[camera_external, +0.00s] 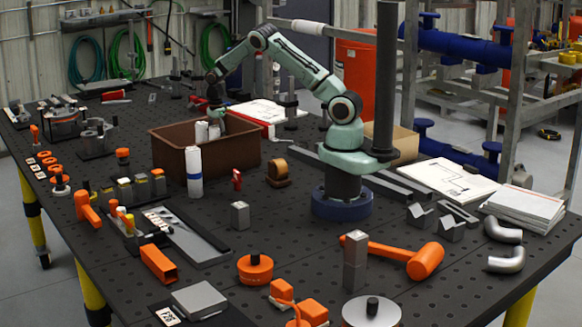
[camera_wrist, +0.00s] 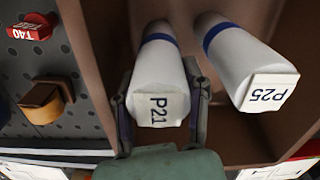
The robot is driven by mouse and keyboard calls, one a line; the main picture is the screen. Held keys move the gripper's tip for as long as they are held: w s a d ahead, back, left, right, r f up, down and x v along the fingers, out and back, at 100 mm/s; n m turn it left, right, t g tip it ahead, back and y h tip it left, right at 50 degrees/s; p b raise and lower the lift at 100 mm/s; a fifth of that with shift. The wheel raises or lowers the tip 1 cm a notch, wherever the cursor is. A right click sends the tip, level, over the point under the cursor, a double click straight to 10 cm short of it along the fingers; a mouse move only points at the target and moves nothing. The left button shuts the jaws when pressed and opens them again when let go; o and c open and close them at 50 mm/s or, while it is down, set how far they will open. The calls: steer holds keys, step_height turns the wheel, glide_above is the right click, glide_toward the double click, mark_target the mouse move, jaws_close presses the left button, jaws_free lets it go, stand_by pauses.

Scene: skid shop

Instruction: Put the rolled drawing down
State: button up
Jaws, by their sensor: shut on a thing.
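The rolled drawing P21 (camera_wrist: 158,95) is a white roll with a blue band and a printed end label. In the wrist view it lies between the two fingers of my gripper (camera_wrist: 160,105), which is shut on it. A second white roll, P25 (camera_wrist: 248,62), is beside it to the right, apart from the fingers. Both are within the brown bin (camera_external: 240,153), whose inner wall shows in the wrist view (camera_wrist: 95,45). In the external view, my gripper (camera_external: 216,108) reaches down into the bin; which white roll there is P21, I cannot tell. The rolls' lower ends are hidden.
Another white roll with a blue band (camera_external: 194,170) stands upright just in front of the bin. A red T40 tag (camera_wrist: 34,26) and an orange-brown object (camera_wrist: 45,97) lie outside the bin. Tools and blocks crowd the dark perforated table (camera_external: 205,215).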

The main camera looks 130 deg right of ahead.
steer(key=shift+f, duration=0.15)
steer(key=o, duration=0.9)
